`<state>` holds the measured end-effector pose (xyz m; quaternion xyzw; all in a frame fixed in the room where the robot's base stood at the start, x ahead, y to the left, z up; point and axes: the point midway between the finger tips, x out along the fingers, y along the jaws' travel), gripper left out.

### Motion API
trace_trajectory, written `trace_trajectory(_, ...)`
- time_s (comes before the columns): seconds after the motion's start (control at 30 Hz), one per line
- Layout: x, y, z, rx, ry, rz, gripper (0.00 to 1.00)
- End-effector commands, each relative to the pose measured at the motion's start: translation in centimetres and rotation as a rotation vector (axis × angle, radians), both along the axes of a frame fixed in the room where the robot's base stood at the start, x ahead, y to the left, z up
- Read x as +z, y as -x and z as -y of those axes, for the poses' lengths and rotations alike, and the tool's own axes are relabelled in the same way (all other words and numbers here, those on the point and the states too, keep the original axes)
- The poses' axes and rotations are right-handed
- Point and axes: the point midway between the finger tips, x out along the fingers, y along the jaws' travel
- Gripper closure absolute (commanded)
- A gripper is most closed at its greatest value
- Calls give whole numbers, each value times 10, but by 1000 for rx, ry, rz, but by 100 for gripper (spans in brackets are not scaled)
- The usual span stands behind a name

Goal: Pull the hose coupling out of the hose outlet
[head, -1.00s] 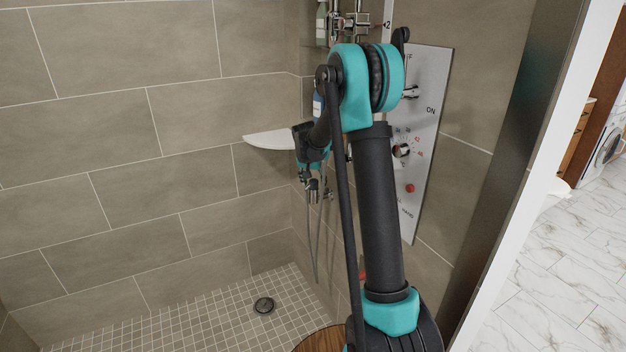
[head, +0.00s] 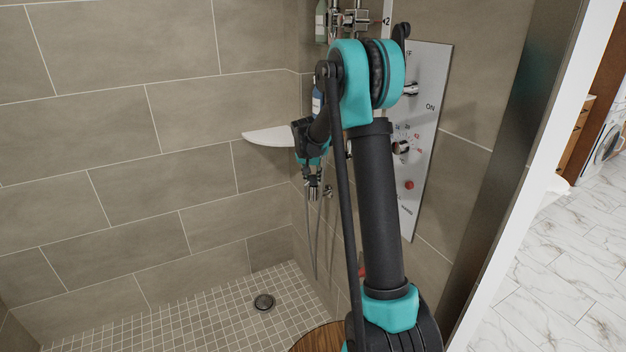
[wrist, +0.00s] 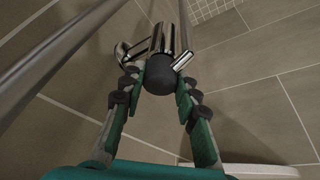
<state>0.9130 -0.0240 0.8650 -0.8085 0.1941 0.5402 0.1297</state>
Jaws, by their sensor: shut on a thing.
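My gripper (wrist: 158,82) is shut on the black, round end of the hose coupling (wrist: 160,76) in the wrist view, with a finger on each side. Bright chrome fittings show just beyond that black end. In the head view my gripper (head: 313,172) is low by the back corner of the shower, partly behind my arm. The chrome coupling (head: 314,188) shows below it, with a grey hose hanging down. A small chrome wall fitting, seemingly the hose outlet (head: 328,191), is just to its right. I cannot tell whether the coupling is seated in it.
A white corner shelf (head: 268,137) is close to the left of my gripper. A control panel (head: 424,130) with a lever and knobs is on the right wall, partly behind my arm. Bottles and a chrome valve (head: 352,20) are above. The tiled floor around the drain (head: 264,301) is clear.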

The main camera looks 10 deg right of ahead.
Motion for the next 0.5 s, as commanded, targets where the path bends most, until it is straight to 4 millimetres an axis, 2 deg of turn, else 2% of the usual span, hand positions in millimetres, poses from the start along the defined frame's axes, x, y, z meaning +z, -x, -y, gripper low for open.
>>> trace_trajectory(0.5, 12, 0, 0, 0, 0, 0, 100)
